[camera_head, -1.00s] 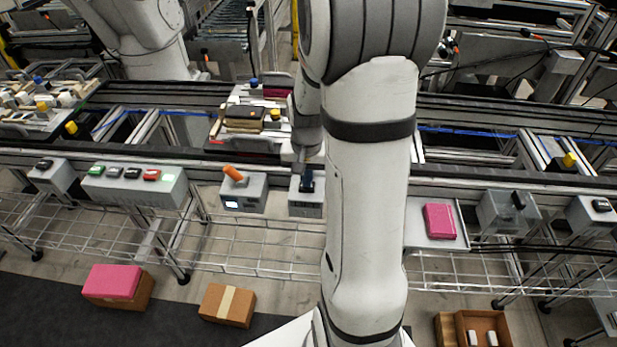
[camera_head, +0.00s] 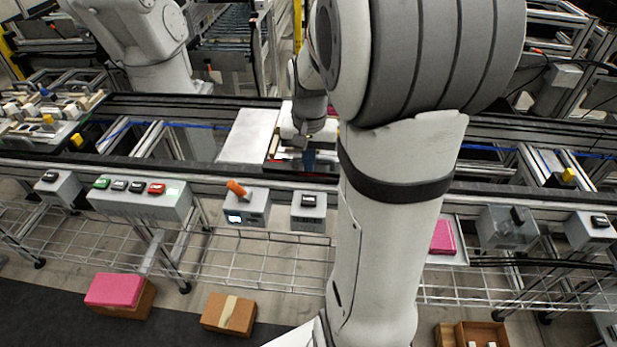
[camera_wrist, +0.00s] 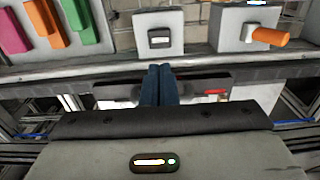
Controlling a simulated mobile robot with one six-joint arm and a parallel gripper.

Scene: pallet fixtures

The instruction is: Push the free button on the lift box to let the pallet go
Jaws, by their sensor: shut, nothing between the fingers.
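A small grey box with one dark button on top (camera_head: 308,210) stands on the near rail; its label is too small to read, so I cannot tell for sure it is the lift box. It also shows in the wrist view (camera_wrist: 158,37), with the button facing up. My gripper (camera_head: 309,160) is shut and empty, behind this box and apart from it, over the conveyor. Its dark blue fingers (camera_wrist: 160,85) lie together and point toward the box.
A grey box with an orange lever (camera_head: 247,205) stands left of the button box. Further left is a box with several coloured buttons (camera_head: 140,200). A bare pale plate (camera_head: 250,135) lies on the conveyor. A pink block (camera_head: 443,237) lies on a tray at right.

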